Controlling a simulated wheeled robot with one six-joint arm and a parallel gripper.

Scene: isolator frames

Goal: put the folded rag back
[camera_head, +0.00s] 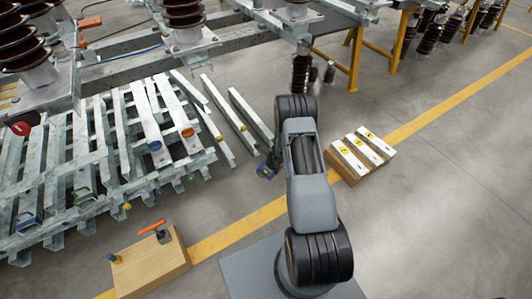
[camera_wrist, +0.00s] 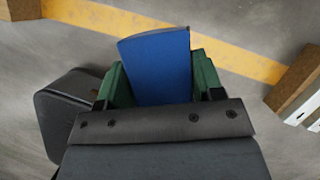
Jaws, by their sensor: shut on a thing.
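My gripper (camera_wrist: 160,72) shows its two green fingers in the wrist view, shut on a blue folded rag (camera_wrist: 157,62). The rag stands out past the fingertips as a flat blue slab. In the head view my gripper (camera_head: 268,168) hangs at the left of my arm, above the floor, and is small and partly hidden by the arm. A bit of the blue rag (camera_head: 264,172) shows there. The rag's lower part is hidden between the fingers.
A wooden box (camera_head: 150,270) with an orange-handled tool (camera_head: 152,227) on it stands at the front left. A wooden crate (camera_head: 345,170) with white labelled bars (camera_head: 362,152) stands right of my arm. Galvanised steel frames (camera_head: 105,150) fill the left. A yellow line (camera_head: 430,112) crosses the floor.

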